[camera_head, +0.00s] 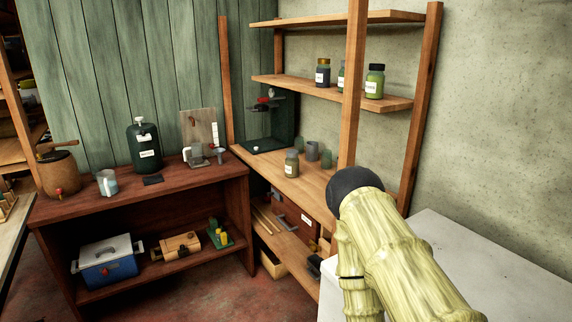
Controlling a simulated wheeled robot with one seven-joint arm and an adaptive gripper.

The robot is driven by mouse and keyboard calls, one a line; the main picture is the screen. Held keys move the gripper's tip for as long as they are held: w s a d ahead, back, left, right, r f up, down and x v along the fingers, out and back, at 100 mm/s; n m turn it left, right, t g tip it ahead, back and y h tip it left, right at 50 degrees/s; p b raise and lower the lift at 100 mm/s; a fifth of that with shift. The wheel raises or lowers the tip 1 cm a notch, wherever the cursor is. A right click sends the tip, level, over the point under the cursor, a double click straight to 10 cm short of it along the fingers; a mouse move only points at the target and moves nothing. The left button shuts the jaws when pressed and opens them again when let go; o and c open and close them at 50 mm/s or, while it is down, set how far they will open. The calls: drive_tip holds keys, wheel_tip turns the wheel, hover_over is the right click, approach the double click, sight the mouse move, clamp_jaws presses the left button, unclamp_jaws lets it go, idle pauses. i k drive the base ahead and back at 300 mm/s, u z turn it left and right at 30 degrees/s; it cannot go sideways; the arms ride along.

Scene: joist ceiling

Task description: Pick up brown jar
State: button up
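A small olive-brown jar (291,163) with a white label stands upright near the front of the waist-high wooden shelf board. It is the closest match to a brown jar. On the higher shelf stand a dark jar (322,74), a green jar (341,77) partly behind the shelf post, and a yellow-green jar (375,82) with a dark lid. My arm, in a pale yellow ribbed cover with a dark round end, fills the lower right. My gripper's fingers do not show, and nothing is seen touching the jars.
Grey-green cups (312,151) stand close behind the jar. A wooden post (353,90) rises to its right. A dark green stand (268,130) is behind left. A red-brown cabinet (160,200) is at left; a white surface (480,270) lies at lower right.

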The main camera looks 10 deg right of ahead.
sight(292, 164)
drive_tip(key=u, duration=1)
drive_tip(key=i, duration=2.95)
drive_tip(key=z, duration=1.05)
